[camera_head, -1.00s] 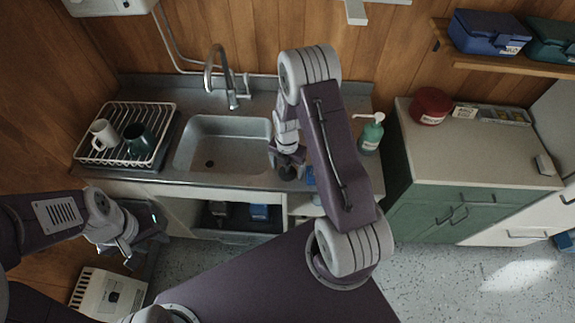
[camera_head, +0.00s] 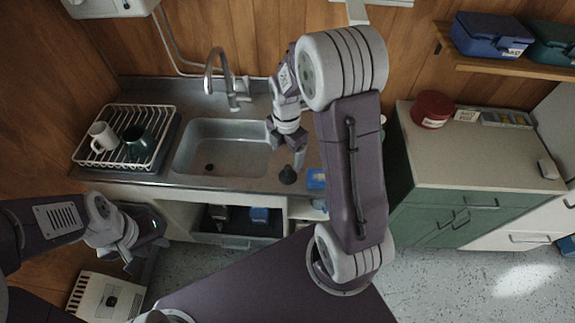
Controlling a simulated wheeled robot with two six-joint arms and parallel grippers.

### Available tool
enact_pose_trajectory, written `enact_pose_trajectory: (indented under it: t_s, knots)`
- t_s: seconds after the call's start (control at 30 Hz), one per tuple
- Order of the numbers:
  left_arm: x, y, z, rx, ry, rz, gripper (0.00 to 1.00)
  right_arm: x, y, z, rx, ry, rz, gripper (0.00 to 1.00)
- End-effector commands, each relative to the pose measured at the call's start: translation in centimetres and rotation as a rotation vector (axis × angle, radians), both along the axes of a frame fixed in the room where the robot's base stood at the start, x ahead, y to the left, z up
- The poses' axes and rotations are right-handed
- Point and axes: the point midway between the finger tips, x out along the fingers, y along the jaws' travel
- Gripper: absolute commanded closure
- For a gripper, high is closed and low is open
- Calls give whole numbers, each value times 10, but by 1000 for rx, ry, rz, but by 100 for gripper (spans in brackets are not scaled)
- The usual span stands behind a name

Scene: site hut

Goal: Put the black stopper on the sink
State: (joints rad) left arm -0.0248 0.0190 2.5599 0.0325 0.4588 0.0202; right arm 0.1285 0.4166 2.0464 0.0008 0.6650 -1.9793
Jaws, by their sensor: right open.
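The black stopper (camera_head: 288,175) stands on the steel counter just right of the sink (camera_head: 236,160), near the counter's front edge. The sink basin is empty, with a dark drain hole (camera_head: 209,167) at its lower left. My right gripper (camera_head: 287,151) is open and empty, above and just behind the stopper, and apart from it in the picture. My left gripper (camera_head: 148,253) hangs low at the left, in front of the counter and far from the stopper. Its fingers are too dark to tell whether they are open.
A tap (camera_head: 217,72) rises behind the sink. A white dish rack (camera_head: 85,152) with a white mug (camera_head: 102,136) and a green mug (camera_head: 137,139) stands left of it. A blue item (camera_head: 316,178) lies right of the stopper. My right arm hides the soap bottle.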

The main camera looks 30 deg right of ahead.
Motion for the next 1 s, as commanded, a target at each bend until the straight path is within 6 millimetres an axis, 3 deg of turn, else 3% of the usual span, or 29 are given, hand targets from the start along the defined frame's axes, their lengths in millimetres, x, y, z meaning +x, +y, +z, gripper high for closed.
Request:
enact_pose_trajectory:
  t_s: [0.3, 0.43, 0.6, 0.83, 1.0]
  knots:
    - [0, 0, 0, 0, 0, 0, 64, -73, 41, 18, 69, -50, -1312, 20]
    - [0, 0, 0, 0, 0, 0, 64, -95, 49, 19, 100, -49, -1675, 20]
    - [0, 0, 0, 0, 0, 0, 64, -105, 52, 19, 119, -46, -1865, 20]
    - [0, 0, -1, 0, 0, 0, 64, -105, 52, 18, 119, -45, -1874, 20]
    - [0, 0, -22, 0, 1, 0, 64, -104, 52, -3, 119, -45, -1873, 20]
